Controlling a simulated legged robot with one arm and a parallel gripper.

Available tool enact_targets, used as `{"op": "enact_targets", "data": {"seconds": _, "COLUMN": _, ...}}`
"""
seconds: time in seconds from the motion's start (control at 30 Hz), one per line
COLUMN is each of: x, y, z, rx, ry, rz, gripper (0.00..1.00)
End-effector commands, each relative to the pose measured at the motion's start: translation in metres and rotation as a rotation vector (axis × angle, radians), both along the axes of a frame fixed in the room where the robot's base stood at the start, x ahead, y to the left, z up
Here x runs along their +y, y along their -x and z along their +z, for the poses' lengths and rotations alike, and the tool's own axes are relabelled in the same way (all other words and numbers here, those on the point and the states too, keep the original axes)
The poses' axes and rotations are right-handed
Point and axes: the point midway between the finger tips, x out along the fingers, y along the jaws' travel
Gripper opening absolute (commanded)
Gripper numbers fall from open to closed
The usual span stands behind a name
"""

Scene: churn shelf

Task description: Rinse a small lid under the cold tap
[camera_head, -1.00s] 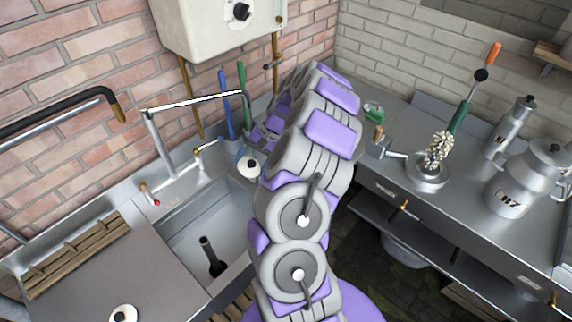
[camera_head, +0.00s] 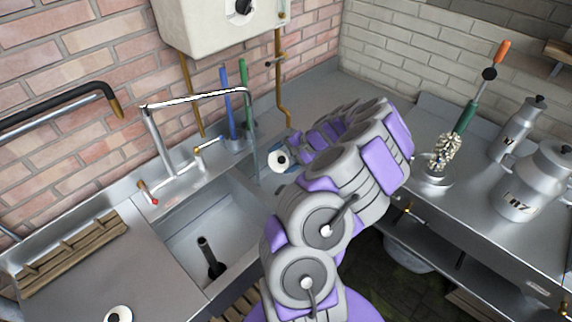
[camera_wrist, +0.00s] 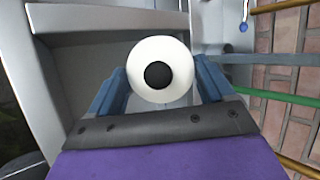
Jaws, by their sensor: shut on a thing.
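My gripper (camera_wrist: 161,88) is shut on a small round white lid (camera_wrist: 139,61) with a black knob. In the head view the lid (camera_head: 273,156) is above the right side of the sink, right of the spout's end. The swan-neck spout (camera_head: 195,102) reaches right over the sink. A pale bluish streak hangs below its end; I cannot tell for sure that it is water. A tap with a red mark (camera_head: 153,201) stands at the sink's back left. In the wrist view a blue-tipped tap part (camera_wrist: 243,27) shows at the top right.
Another white lid with a dark knob (camera_head: 110,318) lies on the left drainboard near a wooden rack (camera_head: 75,255). Blue and green brushes stand behind. Metal cans (camera_head: 535,185) and a brush stand crowd the right counter.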

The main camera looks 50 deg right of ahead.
Motion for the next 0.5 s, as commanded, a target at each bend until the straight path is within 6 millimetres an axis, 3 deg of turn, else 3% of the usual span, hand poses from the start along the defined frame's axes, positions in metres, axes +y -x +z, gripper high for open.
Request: {"op": "enact_targets", "data": {"seconds": 0.5, "x": 0.003, "y": -0.044, "z": -0.013, "rx": 0.002, "ry": 0.012, "rz": 0.0, "gripper": 0.51}}
